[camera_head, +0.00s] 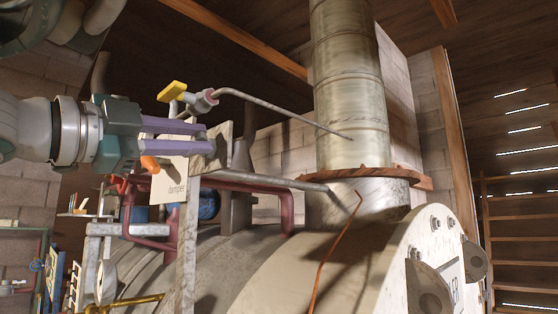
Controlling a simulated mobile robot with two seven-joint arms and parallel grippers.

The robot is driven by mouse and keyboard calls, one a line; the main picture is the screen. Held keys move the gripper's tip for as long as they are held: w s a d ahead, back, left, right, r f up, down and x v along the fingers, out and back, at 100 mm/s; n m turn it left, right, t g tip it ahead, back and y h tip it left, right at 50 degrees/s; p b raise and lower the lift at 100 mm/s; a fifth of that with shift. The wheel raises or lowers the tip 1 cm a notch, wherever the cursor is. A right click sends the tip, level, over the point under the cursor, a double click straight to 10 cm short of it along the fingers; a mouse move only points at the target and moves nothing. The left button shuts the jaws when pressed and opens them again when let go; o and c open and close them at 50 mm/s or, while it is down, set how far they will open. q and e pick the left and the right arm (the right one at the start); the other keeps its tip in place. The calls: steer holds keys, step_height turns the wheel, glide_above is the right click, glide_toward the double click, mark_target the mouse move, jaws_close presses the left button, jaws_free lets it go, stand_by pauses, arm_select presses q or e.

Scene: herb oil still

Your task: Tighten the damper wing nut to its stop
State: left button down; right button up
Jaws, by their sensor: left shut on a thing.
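My left gripper (207,138) comes in from the left, its two purple fingers lying level in front of a pale upright plate (222,150). The fingers are shut on the damper wing nut at that plate, just above the tag marked "damper" (176,192). The fingers hide the nut, so its shape and how far it is turned cannot be told. A grey rod (265,181) runs from near the plate to the base of the tall flue pipe (352,100). My right gripper is not in view.
A yellow-handled valve (173,91) with a thin bent tube (280,103) stands close above the fingers. Dark red pipes (285,210) run below. The large pale still body (300,270) fills the lower middle. A wooden shelf rack (520,238) stands far right.

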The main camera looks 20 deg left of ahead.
arm_select(q)
steer(key=shift+f+m+h+b, duration=0.2)
steer(key=shift+m+h, duration=0.1)
steer(key=shift+m, duration=0.95)
steer(key=shift+f+m+h+b, duration=0.1)
steer(key=shift+f+m+h, duration=0.15)
steer(key=shift+m, duration=1)
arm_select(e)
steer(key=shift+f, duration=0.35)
arm_select(q)
steer(key=c, duration=0.8)
jaws_free()
steer(key=shift+o, duration=0.2)
